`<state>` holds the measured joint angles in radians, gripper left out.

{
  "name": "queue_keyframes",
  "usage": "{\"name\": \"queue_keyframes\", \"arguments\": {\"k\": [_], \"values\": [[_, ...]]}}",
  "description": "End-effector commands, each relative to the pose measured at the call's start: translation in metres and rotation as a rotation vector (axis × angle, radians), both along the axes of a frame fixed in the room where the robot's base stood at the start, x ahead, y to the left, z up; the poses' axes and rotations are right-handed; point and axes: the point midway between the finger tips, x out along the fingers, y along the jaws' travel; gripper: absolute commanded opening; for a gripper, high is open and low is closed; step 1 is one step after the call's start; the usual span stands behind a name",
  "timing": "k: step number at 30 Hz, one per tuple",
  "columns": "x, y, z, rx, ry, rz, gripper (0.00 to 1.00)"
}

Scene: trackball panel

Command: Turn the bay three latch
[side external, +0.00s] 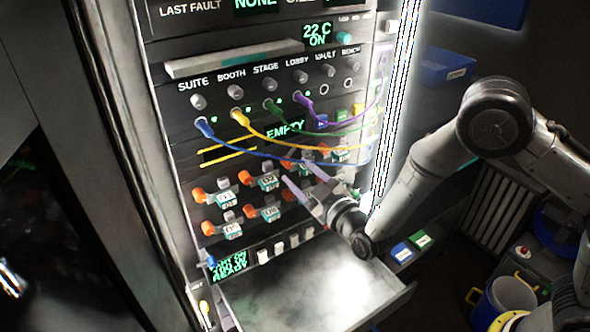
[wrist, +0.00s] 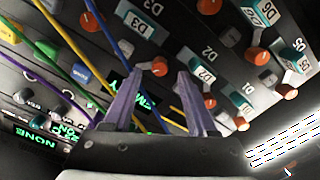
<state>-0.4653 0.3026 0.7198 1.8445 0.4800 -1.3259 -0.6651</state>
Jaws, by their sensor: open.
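In the wrist view, the teal tag marked D3 (wrist: 135,21) sits at the top, with an orange latch knob (wrist: 160,66) on a grey stem below it. My gripper (wrist: 160,80) is open, with its two purple-grey fingers pointing at the panel. The orange knob shows between the fingertips; I cannot tell how deep it lies or whether they touch. In the side view, my gripper (side external: 303,175) is at the right half of the bay rows and covers part of them. The bay three latch cannot be picked out there.
A blue cable (side external: 260,149), a yellow cable (side external: 262,132), a green cable (side external: 320,131) and a purple cable (side external: 335,122) hang close above my gripper. Neighbouring D2 (wrist: 203,74) has its own orange latch. An open drawer (side external: 310,285) juts out below the panel.

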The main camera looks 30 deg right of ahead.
Motion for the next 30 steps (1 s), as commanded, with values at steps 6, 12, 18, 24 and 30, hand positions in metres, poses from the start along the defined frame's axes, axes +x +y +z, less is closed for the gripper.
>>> {"name": "queue_keyframes", "arguments": {"k": [6, 12, 18, 24, 30], "values": [[-0.050, 0.001, 0.000, -0.001, 0.003, 0.004, 0.58], [-0.088, 0.000, 0.000, -0.001, 0.003, 0.003, 0.58], [-0.109, 0.000, -0.001, 0.000, 0.003, 0.001, 0.58], [-0.113, -0.001, 0.000, 0.000, 0.002, -0.001, 0.58], [-0.113, -0.001, 0.000, 0.000, 0.001, -0.002, 0.58]]}}
